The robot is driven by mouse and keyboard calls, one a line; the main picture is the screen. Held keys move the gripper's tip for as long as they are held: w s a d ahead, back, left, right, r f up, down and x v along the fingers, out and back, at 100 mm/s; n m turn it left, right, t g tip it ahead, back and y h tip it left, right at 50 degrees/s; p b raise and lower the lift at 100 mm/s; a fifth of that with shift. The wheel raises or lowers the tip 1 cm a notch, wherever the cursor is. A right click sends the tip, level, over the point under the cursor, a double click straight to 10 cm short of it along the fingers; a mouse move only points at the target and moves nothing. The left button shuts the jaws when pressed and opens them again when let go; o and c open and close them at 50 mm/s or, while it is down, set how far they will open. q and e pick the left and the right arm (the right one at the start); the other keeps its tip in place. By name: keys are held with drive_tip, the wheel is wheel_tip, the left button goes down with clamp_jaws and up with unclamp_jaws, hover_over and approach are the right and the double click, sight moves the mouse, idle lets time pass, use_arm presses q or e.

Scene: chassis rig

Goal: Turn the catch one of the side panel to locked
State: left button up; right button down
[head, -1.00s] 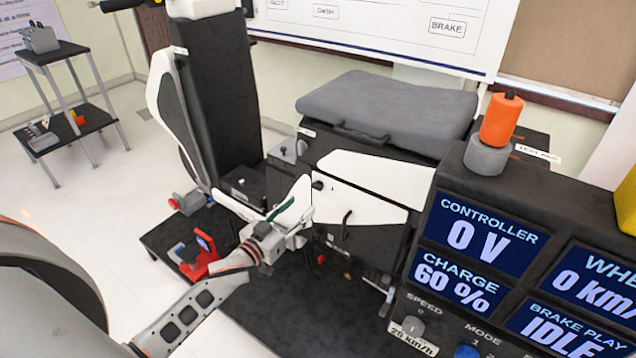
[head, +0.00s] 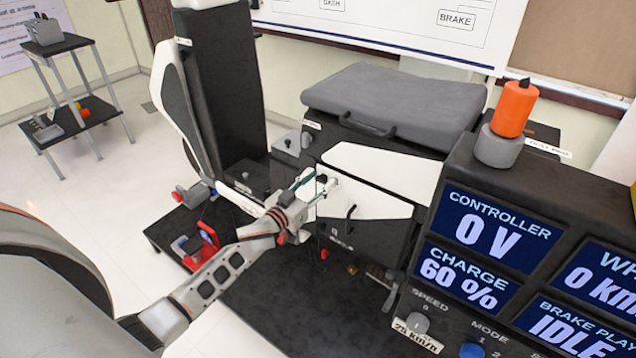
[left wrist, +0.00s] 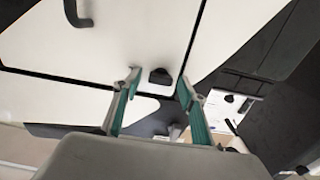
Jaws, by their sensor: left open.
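The side panel (head: 362,203) is white and black, on the side of the chassis below the grey seat, with a black handle (head: 350,212). It also fills the upper part of the left wrist view (left wrist: 140,42). A small dark knob, which looks like a catch (left wrist: 160,76), sits near the panel's edge; in the head view the catch (head: 322,178) is small beside my fingers. My left gripper (head: 318,184) is open at the panel's upper left corner. In the left wrist view its green fingers (left wrist: 160,88) stand either side of the catch; contact cannot be told. My right gripper is not shown.
A grey seat cushion (head: 395,105) lies above the panel. A console with screens (head: 500,230) and an orange cylinder (head: 514,108) stands at the right. A red and blue item (head: 208,235) lies on the dark platform (head: 265,300). A small shelf (head: 72,100) stands far left.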

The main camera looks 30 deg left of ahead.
use_arm(q)
drive_tip(key=c, duration=1.1)
